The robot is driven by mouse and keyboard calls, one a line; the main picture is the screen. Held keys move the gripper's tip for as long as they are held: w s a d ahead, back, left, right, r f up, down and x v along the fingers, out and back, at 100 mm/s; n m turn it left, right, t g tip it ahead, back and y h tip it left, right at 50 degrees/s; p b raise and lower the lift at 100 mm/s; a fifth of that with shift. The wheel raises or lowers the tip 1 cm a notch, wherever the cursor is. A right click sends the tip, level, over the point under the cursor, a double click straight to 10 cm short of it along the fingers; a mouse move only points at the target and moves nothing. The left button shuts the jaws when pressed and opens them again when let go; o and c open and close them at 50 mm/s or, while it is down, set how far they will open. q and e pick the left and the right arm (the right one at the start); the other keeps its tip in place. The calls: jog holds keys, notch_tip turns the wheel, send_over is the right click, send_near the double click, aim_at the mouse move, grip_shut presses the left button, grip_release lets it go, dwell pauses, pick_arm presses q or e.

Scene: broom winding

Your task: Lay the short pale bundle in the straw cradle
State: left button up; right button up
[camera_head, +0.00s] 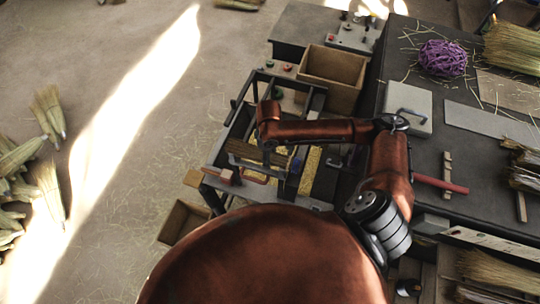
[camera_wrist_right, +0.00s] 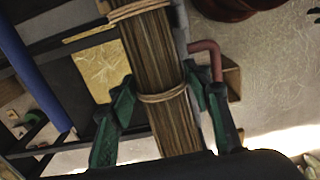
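A brown-tan straw bundle (camera_wrist_right: 166,95) with two cord bindings runs between the green fingers of my right gripper (camera_wrist_right: 158,82) in the right wrist view. The fingertips are close to both edges of the bundle; whether they press on it cannot be told. In the head view the bundle (camera_head: 256,153) shows below the end of my right arm, within a dark metal frame (camera_head: 226,132) that may be the straw cradle. Whether the bundle rests on the frame is unclear. The right fingers are hidden in the head view. My left gripper is not in view.
A red handle (camera_wrist_right: 208,49) is close beside the right finger. A blue rod (camera_wrist_right: 28,65) and a yellow plate (camera_wrist_right: 98,70) are to the left. An open cardboard box (camera_head: 333,72) stands behind the frame. The dark table (camera_head: 438,130) holds a purple ball (camera_head: 443,58) and straw.

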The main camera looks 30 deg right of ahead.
jog(key=shift+o, duration=1.3)
notch_tip(320, 180, up, 12)
notch_tip(320, 180, down, 8)
jog(key=shift+p, duration=0.45)
dwell(0.4)
